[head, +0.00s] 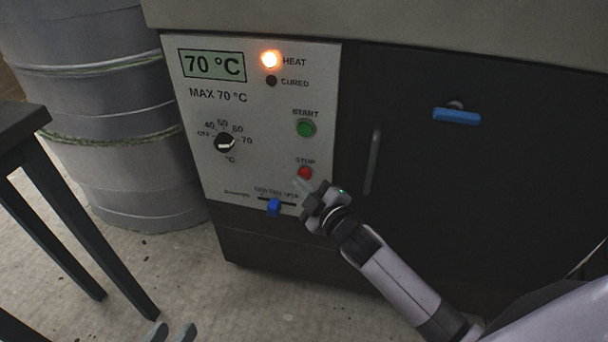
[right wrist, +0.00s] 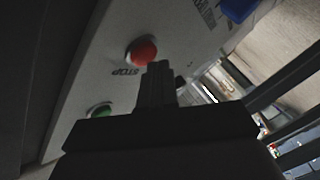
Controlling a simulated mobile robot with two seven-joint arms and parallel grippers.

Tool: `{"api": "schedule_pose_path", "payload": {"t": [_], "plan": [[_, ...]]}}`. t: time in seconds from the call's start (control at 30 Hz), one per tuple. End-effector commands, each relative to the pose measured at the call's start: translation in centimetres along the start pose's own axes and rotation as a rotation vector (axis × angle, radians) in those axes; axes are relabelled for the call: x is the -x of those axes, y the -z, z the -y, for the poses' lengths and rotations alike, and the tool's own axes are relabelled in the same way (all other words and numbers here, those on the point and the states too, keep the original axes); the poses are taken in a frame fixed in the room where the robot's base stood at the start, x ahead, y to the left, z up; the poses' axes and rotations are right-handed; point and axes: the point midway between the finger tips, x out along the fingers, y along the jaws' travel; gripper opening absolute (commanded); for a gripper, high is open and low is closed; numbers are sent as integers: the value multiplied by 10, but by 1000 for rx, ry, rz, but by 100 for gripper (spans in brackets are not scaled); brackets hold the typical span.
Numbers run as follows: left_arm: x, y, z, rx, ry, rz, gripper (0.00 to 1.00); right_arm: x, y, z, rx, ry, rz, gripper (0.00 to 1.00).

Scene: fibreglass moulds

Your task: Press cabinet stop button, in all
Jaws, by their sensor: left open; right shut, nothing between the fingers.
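The red STOP button (head: 305,173) sits low on the white control panel (head: 195,110) of the dark cabinet, below the green START button (head: 305,129). My right gripper (head: 301,187) is shut and empty, with its tips just below and left of the STOP button. In the right wrist view, the red button (right wrist: 141,51) shows just beyond the shut fingertips (right wrist: 158,68); I cannot tell whether they touch it. The green button (right wrist: 101,110) is partly hidden there. My left gripper (head: 170,332) is open and empty at the bottom edge of the head view.
The display (head: 212,65) reads 70 °C and the HEAT lamp (head: 270,59) glows; the CURED lamp (head: 271,81) is dark. A blue door latch (head: 456,116) is right. A drum (head: 120,130) and dark table (head: 70,210) stand left.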

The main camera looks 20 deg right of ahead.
Motion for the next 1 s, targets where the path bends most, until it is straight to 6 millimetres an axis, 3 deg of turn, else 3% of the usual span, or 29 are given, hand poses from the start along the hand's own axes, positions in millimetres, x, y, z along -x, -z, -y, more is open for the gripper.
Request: {"api": "schedule_pose_path", "payload": {"t": [1.0], "plan": [[0,0,0,0,0,1,43,-6,-4,-4,-1,0,-1,0]]}}
